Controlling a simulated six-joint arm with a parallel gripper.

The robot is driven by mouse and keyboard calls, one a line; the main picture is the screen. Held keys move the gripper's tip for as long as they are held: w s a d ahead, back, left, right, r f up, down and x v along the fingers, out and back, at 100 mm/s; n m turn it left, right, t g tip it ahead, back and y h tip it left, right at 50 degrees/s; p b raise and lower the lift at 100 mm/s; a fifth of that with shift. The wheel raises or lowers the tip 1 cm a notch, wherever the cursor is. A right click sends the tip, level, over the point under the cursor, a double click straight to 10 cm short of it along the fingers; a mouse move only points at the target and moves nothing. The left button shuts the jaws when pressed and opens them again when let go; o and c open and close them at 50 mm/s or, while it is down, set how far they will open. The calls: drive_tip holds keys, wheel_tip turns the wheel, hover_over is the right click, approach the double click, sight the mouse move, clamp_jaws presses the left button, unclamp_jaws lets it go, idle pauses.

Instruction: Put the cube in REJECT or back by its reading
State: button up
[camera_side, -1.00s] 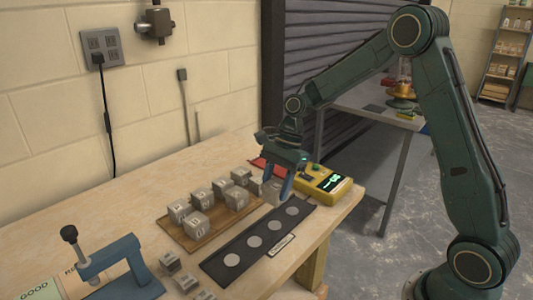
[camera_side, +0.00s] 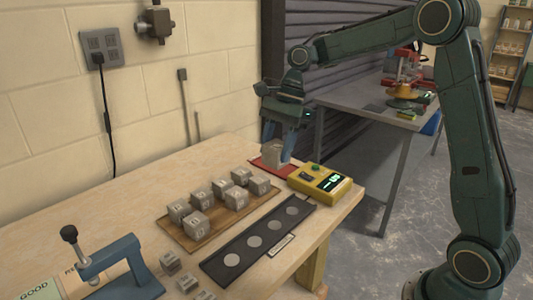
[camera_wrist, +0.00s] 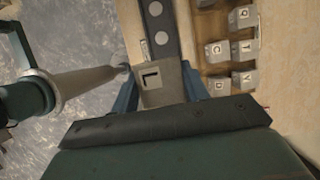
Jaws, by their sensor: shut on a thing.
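My gripper (camera_side: 282,150) is shut on a grey cube (camera_side: 272,156) at the red pad (camera_side: 258,163) behind the yellow meter (camera_side: 311,187); I cannot tell whether the cube touches the pad. In the wrist view the held cube (camera_wrist: 156,84) shows a dark letter L between the blue fingers. The meter's lit display (camera_side: 333,182) is too small to read surely. Several lettered cubes (camera_side: 197,225) stand on the wooden tray (camera_side: 207,238).
A black strip (camera_side: 222,274) with several pale discs lies in front of the tray. A blue clamp-like press (camera_side: 112,257) stands at the lower left, with several small grey blocks (camera_side: 170,263) to its right. The wall is close behind the bench.

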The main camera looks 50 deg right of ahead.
idle(0.4)
drive_tip(key=w+a+f, duration=0.4)
drive_tip(key=w+f, duration=0.2)
drive_tip(key=w, duration=0.1)
drive_tip(key=w+a+f, duration=0.4)
drive_tip(key=w+f, duration=0.2)
drive_tip(key=w, duration=0.1)
drive_tip(key=shift+s+d+f, duration=0.1)
drive_tip(key=shift+f, duration=1.85)
drive_tip(key=shift+s+d+f, duration=0.1)
drive_tip(key=shift+f, duration=1.85)
drive_tip(key=shift+f, duration=0.15)
drive_tip(key=o, duration=1.3)
drive_tip(key=shift+c, duration=0.2)
